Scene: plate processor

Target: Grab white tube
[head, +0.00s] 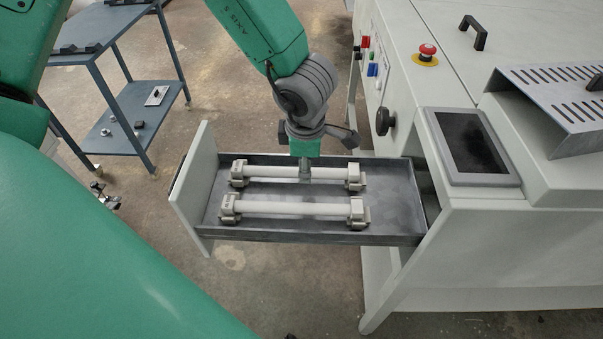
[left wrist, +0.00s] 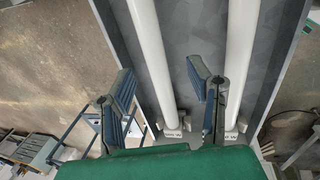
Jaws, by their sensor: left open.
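Two white tubes lie parallel in grey end holders inside an open drawer (head: 390,215). The far tube (head: 272,171) is partly hidden by my left gripper (head: 305,168), which points down over its middle. The near tube (head: 290,208) lies clear of the gripper. In the left wrist view my left gripper (left wrist: 160,85) is open, and the far tube (left wrist: 152,50) passes between its two fingers in the picture. The near tube (left wrist: 240,50) is outside, to the right of the right finger. I cannot tell whether the fingers touch a tube. My right gripper is not in view.
The drawer's white front panel (head: 197,185) stands at its left end. The white machine (head: 500,250) is at right, with a screen (head: 467,143), a black knob (head: 384,121) and a red emergency button (head: 427,50). A blue cart (head: 130,115) stands back left.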

